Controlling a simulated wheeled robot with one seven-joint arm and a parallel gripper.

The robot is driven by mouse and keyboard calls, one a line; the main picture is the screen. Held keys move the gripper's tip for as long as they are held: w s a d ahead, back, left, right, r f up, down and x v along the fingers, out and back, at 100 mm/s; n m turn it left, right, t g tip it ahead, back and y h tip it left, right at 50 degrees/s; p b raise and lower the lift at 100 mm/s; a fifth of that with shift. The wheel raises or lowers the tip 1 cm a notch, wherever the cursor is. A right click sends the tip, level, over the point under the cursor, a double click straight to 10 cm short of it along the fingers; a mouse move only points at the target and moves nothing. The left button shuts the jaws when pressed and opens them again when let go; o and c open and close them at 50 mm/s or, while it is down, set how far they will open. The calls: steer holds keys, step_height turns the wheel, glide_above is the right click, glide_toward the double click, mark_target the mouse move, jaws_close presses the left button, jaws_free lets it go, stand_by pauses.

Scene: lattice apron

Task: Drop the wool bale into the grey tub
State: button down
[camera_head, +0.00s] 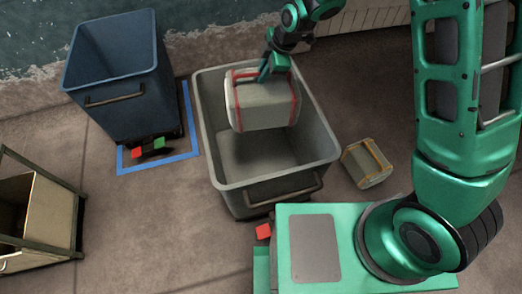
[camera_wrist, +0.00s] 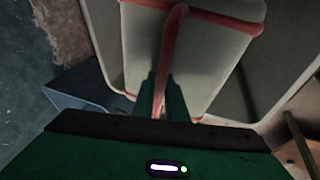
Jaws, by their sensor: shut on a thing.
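The wool bale (camera_head: 262,106), a pale block with red straps, hangs inside the mouth of the grey tub (camera_head: 267,191). My gripper (camera_head: 268,74) is above the bale, shut on its red strap. In the wrist view the gripper's fingers (camera_wrist: 160,97) close around the red strap, and the pale bale (camera_wrist: 205,50) fills the upper middle. The tub's floor shows below and in front of the bale in the head view, so the bale appears held above it. The tub's far inner wall is partly hidden by the bale.
A blue tub (camera_head: 116,78) stands at the left inside a blue floor outline (camera_head: 160,163). A smaller pale bale with yellowish straps (camera_head: 366,163) lies on the floor right of the grey tub. An open-topped box in a dark frame (camera_head: 34,213) stands at the lower left.

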mark_target(265, 83)
steer(key=shift+w+d+f, duration=0.1)
steer(key=shift+f, duration=1.1)
steer(key=shift+d+f, duration=0.1)
steer(key=shift+f, duration=1.05)
steer(key=c, duration=1.7)
jaws_free()
steer(key=shift+f, duration=0.1)
steer(key=v, duration=0.9)
steer(key=shift+r, duration=0.35)
steer(key=shift+s+d+r, duration=0.3)
steer(key=shift+r, duration=0.2)
